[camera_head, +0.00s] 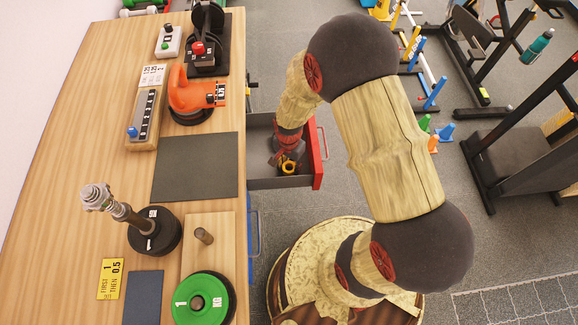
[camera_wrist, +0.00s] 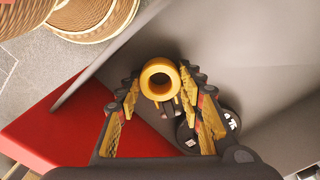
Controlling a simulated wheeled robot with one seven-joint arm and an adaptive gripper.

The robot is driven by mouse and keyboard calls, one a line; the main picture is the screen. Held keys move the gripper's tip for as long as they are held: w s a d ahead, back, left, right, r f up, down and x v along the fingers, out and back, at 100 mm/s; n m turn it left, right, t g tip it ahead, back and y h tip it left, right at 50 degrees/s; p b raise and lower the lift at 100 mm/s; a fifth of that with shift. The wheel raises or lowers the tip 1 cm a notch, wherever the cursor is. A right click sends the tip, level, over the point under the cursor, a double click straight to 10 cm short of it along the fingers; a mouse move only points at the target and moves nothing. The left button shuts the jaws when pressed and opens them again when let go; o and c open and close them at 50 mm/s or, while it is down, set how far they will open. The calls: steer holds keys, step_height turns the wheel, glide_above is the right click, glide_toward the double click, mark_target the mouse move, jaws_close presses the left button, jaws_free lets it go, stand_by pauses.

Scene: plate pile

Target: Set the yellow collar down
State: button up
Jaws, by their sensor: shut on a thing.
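The yellow collar (camera_wrist: 147,84) is a ring with a round hole, seen in the wrist view between the fingertips. My gripper (camera_wrist: 160,92) is shut on it. In the head view the collar (camera_head: 288,168) shows small below my gripper (camera_head: 287,155), over the open drawer (camera_head: 318,160) with its red front. The grey drawer interior lies beneath. I cannot tell whether the collar touches the drawer floor.
Black discs (camera_wrist: 229,120) with white marks lie in the drawer, partly hidden by the right finger. On the wooden table (camera_head: 215,180) stand a green plate (camera_head: 183,306), a black plate with a threaded post (camera_head: 165,232) and an orange kettlebell (camera_head: 182,95). A dark mat (camera_head: 195,167) is bare.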

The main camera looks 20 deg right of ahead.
steer(key=shift+f, duration=0.2)
steer(key=o, duration=1.3)
steer(key=shift+r, duration=0.15)
step_height(320, 180, up, 30)
steer(key=n+t+p, duration=0.2)
steer(key=n+p, duration=0.2)
steer(key=p, duration=0.1)
steer(key=s+r+n+t, duration=0.1)
steer(key=s+r+n, duration=0.1)
steer(key=s+r, duration=0.2)
steer(key=s+r+n+t, duration=0.1)
steer(key=s+r+n, duration=0.1)
steer(key=s+r, duration=0.3)
steer(key=s+r+n+t, duration=0.1)
steer(key=s+r+n, duration=0.2)
steer(key=r, duration=0.3)
steer(key=shift+s+a+r+t, duration=0.1)
steer(key=shift+s+r+t, duration=0.1)
steer(key=shift+s, duration=0.2)
steer(key=shift+s+a+r+t, duration=0.1)
steer(key=shift+s+r, duration=0.05)
steer(key=shift+s, duration=0.25)
